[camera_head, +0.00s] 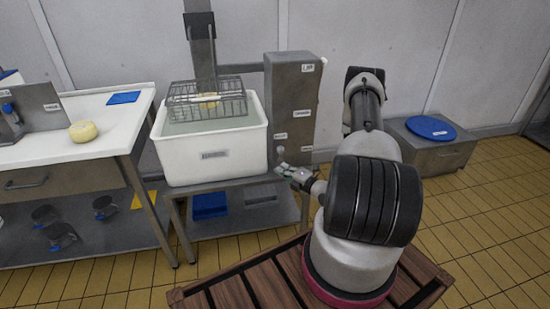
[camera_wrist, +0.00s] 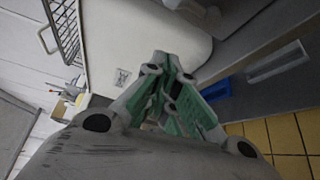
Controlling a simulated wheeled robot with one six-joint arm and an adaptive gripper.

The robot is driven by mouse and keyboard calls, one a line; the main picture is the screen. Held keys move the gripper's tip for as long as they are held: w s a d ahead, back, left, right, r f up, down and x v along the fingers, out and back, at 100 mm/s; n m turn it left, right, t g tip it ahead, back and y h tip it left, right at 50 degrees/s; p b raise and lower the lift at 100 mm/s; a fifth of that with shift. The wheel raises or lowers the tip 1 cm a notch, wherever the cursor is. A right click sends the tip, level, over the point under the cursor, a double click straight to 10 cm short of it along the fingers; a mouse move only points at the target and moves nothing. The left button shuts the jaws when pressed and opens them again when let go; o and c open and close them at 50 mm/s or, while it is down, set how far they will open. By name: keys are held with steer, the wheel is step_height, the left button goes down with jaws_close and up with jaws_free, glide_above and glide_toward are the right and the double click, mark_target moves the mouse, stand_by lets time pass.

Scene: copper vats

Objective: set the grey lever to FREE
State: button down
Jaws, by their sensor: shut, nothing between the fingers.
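A grey metal housing (camera_head: 292,90) stands right of the white tub, with several small labels too small to read. A small light-grey knob (camera_head: 280,150) shows low on its front, above my gripper; it looks like the end of the grey lever. The lever's shaft and setting cannot be made out. My gripper (camera_head: 282,169) is shut and empty, just below the knob, near the tub's lower right corner. I cannot tell whether it touches the knob. In the wrist view the green-padded fingers (camera_wrist: 172,68) come together in front of the tub's white wall; the lever is not clearly seen there.
The white tub (camera_head: 212,150) holds liquid, with a wire basket (camera_head: 206,99) hanging over it. A steel stand (camera_head: 240,185) carries the tub, with a blue box (camera_head: 209,205) on its lower shelf. A worktable (camera_head: 110,130) with a yellow cheese (camera_head: 83,131) is at left.

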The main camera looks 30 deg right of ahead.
mark_target(280, 153)
steer(key=shift+w, duration=0.1)
steer(key=x, duration=1)
steer(key=d, duration=0.3)
steer(key=shift+s+r, duration=0.25)
steer(key=shift+d+r, duration=0.15)
steer(key=shift+d, duration=0.25)
steer(key=shift+d, duration=0.1)
